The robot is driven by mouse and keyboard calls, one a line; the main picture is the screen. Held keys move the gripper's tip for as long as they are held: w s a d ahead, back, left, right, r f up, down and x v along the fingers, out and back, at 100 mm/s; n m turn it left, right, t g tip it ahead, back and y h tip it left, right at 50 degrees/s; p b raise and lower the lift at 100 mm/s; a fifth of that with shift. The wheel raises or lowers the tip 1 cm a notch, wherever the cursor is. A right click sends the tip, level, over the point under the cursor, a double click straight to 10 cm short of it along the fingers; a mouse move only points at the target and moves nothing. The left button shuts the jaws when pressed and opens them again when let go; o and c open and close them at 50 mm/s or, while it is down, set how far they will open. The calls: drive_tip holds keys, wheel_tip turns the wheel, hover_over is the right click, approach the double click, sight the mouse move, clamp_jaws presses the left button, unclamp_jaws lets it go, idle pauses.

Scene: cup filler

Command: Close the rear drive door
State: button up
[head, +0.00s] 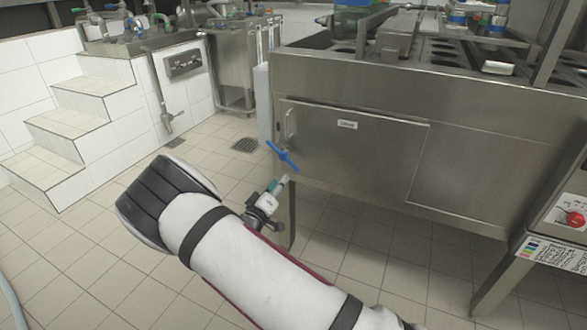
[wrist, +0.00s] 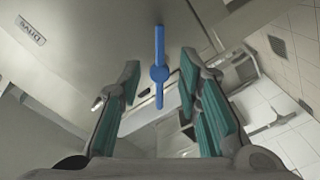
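The grey metal door (head: 360,150) is a flat panel with a small label plate on the front of the machine. It also fills the upper left of the wrist view (wrist: 90,75). I cannot tell whether it is fully flush or slightly ajar. My gripper (head: 280,184) is just below the handle. Its teal fingers (wrist: 158,66) are apart, with the blue handle seen between them; contact is not clear.
The machine's table leg (head: 292,215) stands close to my gripper. A red button box (head: 570,215) is at the right. The tiled floor at left is mostly clear.

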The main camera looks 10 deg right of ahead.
sight(293, 167)
drive_tip(key=b+x, duration=0.2)
drive_tip(key=x, duration=0.9)
drive_tip(key=shift+b, duration=0.35)
drive_tip(key=shift+f, duration=0.1)
clamp_jaws()
